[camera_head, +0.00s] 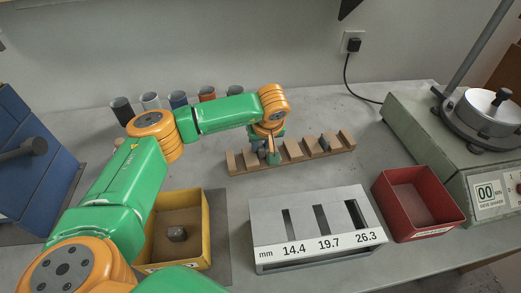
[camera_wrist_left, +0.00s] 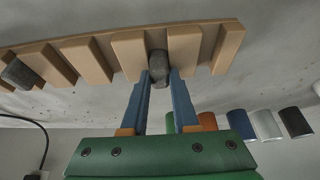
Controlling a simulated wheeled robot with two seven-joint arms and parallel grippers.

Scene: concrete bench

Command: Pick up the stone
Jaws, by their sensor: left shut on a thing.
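My left gripper (camera_head: 272,154) reaches down at the left part of a wooden slotted rack (camera_head: 236,165). In the left wrist view its two blue fingers (camera_wrist_left: 159,75) are shut on a dark grey stone (camera_wrist_left: 158,66), which sits at a gap between two wooden blocks of the rack (camera_wrist_left: 75,50). Whether the stone touches the rack is hard to tell. A second grey stone (camera_head: 325,142) sits in a slot further right; it also shows in the wrist view (camera_wrist_left: 18,74). A third stone (camera_head: 177,233) lies in a yellow bin (camera_head: 207,225). My right gripper is not in view.
A grey gauge box (camera_head: 280,258) with slots marked 14.4, 19.7 and 26.3 mm stands in front of the rack. A red bin (camera_head: 411,195) is right of it, beside a sieve shaker (camera_head: 430,125). Several cups (camera_head: 180,101) stand behind. A blue cabinet (camera_head: 30,170) is at left.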

